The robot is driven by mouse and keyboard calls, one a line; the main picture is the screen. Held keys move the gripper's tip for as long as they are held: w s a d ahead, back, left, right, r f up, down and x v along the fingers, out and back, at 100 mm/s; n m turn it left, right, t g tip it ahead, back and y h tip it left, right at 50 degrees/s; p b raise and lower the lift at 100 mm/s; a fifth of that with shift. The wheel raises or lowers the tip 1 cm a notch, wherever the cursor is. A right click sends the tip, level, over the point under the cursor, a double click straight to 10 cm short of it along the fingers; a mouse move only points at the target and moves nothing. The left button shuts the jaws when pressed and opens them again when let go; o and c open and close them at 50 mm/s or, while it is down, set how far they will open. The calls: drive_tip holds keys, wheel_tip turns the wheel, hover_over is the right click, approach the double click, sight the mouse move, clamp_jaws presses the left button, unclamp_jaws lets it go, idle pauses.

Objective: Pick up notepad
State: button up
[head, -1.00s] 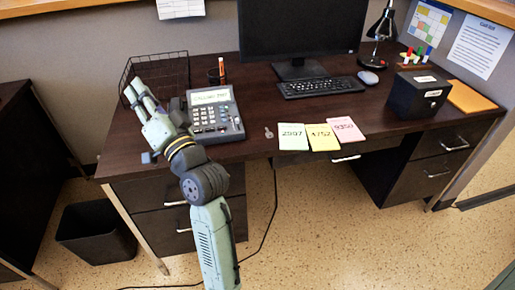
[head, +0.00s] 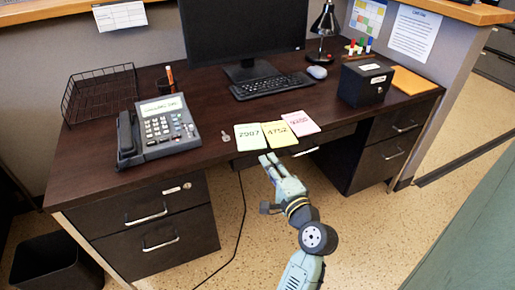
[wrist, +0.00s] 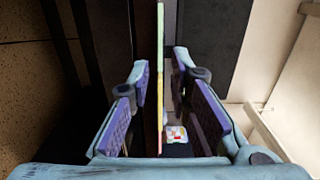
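Three notepads lie side by side on the desk near its front edge: a green one (head: 250,143) reading 2907, a yellow one (head: 278,141) reading 4752 and a pink one (head: 301,129). In the head view my gripper (head: 268,158) is at the desk's front edge, just below the yellow and green notepads. In the wrist view my gripper (wrist: 160,68) is open, its fingers apart on either side of a thin, coloured upright strip (wrist: 160,100), which looks like notepads and desk edge seen edge-on. Neither finger clearly touches it.
The dark desk (head: 200,95) holds a phone (head: 160,128), a small key (head: 225,136), a keyboard (head: 272,86), a mouse (head: 316,72) and a black box (head: 365,83). A wire tray (head: 98,92) is at the left. Drawers flank an open knee space.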

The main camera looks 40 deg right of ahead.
sight(258, 148)
drive_tip(key=shift+x, duration=3.55)
clamp_jaws()
wheel_tip(258, 148, up, 3)
drive_tip(key=p, duration=0.3)
drive_tip(key=shift+f, duration=0.3)
drive_tip(key=s+a+r+p, duration=0.1)
drive_tip(key=s+r+p, duration=0.1)
drive_tip(key=s, duration=0.5)
drive_tip(key=s+a+r+p, duration=0.1)
drive_tip(key=s+a+r, duration=0.1)
drive_tip(key=s, duration=0.4)
drive_tip(key=shift+s+r+p, duration=0.35)
drive_tip(key=shift+r+p, duration=0.05)
drive_tip(key=shift+r, duration=0.15)
drive_tip(key=shift+a, duration=0.15)
